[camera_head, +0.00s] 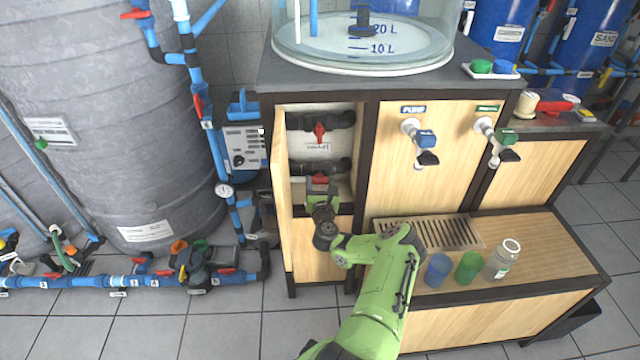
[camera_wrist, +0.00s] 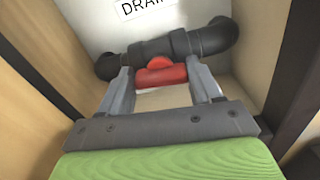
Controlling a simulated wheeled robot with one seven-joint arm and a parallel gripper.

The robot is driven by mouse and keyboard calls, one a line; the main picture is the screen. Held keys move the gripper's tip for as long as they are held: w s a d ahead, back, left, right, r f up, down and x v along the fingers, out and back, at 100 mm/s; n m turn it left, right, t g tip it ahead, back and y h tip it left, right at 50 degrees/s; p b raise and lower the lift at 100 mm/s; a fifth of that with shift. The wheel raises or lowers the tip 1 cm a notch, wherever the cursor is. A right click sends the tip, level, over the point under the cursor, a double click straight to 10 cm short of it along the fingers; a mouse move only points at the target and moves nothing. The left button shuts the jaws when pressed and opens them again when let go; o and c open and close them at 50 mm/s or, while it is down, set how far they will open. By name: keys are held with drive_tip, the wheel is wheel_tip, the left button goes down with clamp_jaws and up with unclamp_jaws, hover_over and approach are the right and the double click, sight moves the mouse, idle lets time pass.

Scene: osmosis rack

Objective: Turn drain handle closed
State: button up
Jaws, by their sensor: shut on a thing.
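The red drain handle (camera_wrist: 161,76) sits on a black pipe valve (camera_wrist: 172,47) under a white label (camera_wrist: 140,6) reading "DRAI", the rest cut off. In the wrist view the handle's wide red part runs left to right, roughly along the pipe. My gripper (camera_wrist: 164,82) has its two grey fingers on either side of the handle and is shut on it. In the head view the drain handle (camera_head: 319,179) is the lower red one inside the open cabinet, and my gripper (camera_head: 320,186) reaches it from the front, partly covering it.
A second valve with a red handle (camera_head: 319,131) is higher in the cabinet. The open cabinet door (camera_head: 283,205) stands close at the left and a dark post (camera_head: 363,150) at the right.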

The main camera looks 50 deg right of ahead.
drive_tip(key=m, duration=0.4)
drive_tip(key=shift+s+d+r+p, duration=0.1)
drive_tip(key=shift+r+p, duration=0.05)
drive_tip(key=shift+p, duration=0.25)
drive_tip(key=m, duration=0.5)
drive_tip(key=shift+s+d+p, duration=0.1)
drive_tip(key=shift+p, duration=0.2)
drive_tip(key=m, duration=0.4)
drive_tip(key=shift+m+b, duration=0.65)
drive_tip(key=shift+m, duration=1.05)
drive_tip(key=o, duration=1)
drive_tip(key=shift+o, duration=0.3)
drive_tip(key=shift+d+f, duration=0.1)
drive_tip(key=shift+f, duration=0.2)
drive_tip(key=shift+f, duration=0.1)
